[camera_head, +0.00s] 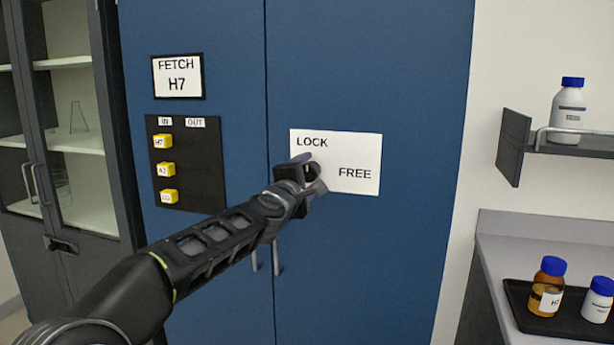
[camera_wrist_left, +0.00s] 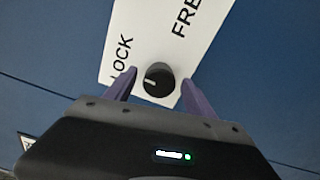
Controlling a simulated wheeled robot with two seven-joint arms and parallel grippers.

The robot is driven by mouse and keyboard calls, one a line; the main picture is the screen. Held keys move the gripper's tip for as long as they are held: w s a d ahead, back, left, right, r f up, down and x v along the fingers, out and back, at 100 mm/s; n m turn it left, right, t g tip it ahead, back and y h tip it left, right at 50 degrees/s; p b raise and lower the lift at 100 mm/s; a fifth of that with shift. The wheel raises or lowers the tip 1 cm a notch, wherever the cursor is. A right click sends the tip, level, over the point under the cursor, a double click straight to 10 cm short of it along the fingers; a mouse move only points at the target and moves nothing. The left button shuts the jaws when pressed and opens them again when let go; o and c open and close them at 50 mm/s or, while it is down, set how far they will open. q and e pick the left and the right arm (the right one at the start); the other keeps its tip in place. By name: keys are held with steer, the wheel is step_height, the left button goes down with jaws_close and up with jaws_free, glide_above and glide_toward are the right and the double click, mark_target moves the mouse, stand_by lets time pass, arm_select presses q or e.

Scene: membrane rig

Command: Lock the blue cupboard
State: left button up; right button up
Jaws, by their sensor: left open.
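The blue cupboard (camera_head: 385,75) stands upright in front of me with its doors shut. A white plate (camera_head: 350,150) on its right door reads LOCK and FREE. In the left wrist view a round black knob (camera_wrist_left: 159,79) with a white mark sits on this plate; the mark is on the knob's left side in that view, roughly towards LOCK. My left gripper (camera_head: 305,168) is at the plate, covering the knob in the head view. Its purple fingers (camera_wrist_left: 158,88) are open, one on either side of the knob; I cannot tell whether they touch it. My right gripper is not in view.
Two door handles (camera_head: 277,258) hang below the plate. A dark panel (camera_head: 185,190) with several yellow tags and a FETCH H7 sign (camera_head: 178,77) are on the left door. A glass-door cabinet (camera_head: 75,150) is left; a shelf (camera_head: 560,143) and a tray with bottles (camera_head: 520,300) are right.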

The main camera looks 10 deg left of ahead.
arm_select(q)
steer(key=shift+s, duration=0.1)
steer(key=shift+s, duration=0.3)
steer(key=s+b, duration=0.2)
steer(key=s, duration=0.5)
steer(key=shift+a, duration=0.25)
steer(key=shift+f, duration=0.1)
